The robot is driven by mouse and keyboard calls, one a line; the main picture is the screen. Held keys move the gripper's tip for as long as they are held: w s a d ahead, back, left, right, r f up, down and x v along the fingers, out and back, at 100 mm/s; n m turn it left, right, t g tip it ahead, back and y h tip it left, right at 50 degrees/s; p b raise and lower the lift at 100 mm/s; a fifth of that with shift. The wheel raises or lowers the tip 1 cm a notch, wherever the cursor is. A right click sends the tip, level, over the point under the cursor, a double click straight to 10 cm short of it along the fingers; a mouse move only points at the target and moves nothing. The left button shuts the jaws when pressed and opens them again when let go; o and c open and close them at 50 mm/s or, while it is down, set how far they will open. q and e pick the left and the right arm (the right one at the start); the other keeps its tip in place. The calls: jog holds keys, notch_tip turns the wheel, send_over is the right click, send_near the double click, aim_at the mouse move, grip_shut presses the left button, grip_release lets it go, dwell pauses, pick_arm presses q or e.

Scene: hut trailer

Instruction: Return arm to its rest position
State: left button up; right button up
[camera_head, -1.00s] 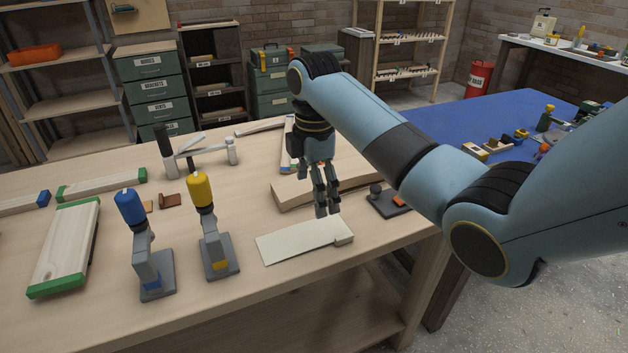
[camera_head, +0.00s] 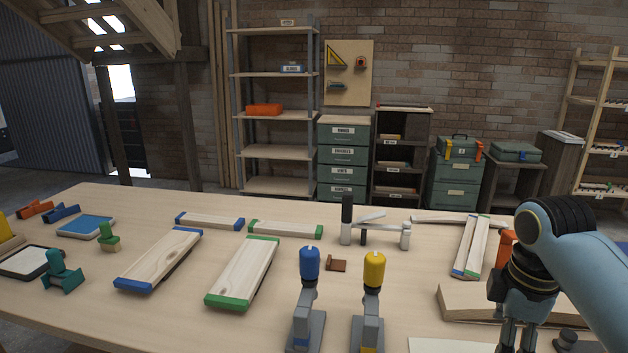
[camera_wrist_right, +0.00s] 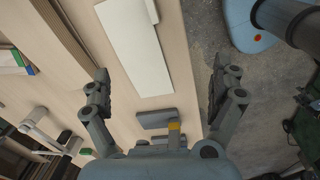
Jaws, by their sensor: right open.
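My right arm comes in at the lower right of the head view. Its gripper (camera_head: 518,338) points down over the right end of the workbench (camera_head: 200,325), partly cut off by the frame's lower edge. In the right wrist view the gripper (camera_wrist_right: 162,88) has its fingers wide apart with nothing held between them. A pale flat panel (camera_wrist_right: 140,45) lies on the bench below and beyond the fingers. My left gripper is in neither current view.
A blue-topped driver (camera_head: 309,265) and a yellow-topped driver (camera_head: 373,270) stand near the front. Boards with green ends (camera_head: 245,270) and blue ends (camera_head: 160,258) lie left of them. A thick wooden board (camera_head: 470,303) lies beside my gripper. Shelves (camera_head: 275,115) stand behind.

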jog(key=s+a+r+m+t, duration=0.2)
jog(key=s+m, duration=0.4)
jog(key=s, duration=0.5)
jog(key=s+a+r+m+t, duration=0.15)
jog(key=s+m, duration=0.35)
jog(key=s, duration=0.5)
jog(key=s+d+f+g+b, duration=0.15)
jog(key=f+b, duration=0.35)
jog(key=f, duration=1.4)
jog(key=s+f+g+b, duration=0.15)
jog(key=f+b, duration=0.35)
jog(key=f, duration=1.4)
jog(key=s+d+f+m+b, duration=0.1)
jog(key=s+f+b, duration=0.5)
jog(key=s+f, duration=1.1)
notch_tip(320, 180, down, 4)
jog(key=shift+s+d+r, duration=0.15)
jog(key=shift+s, duration=0.25)
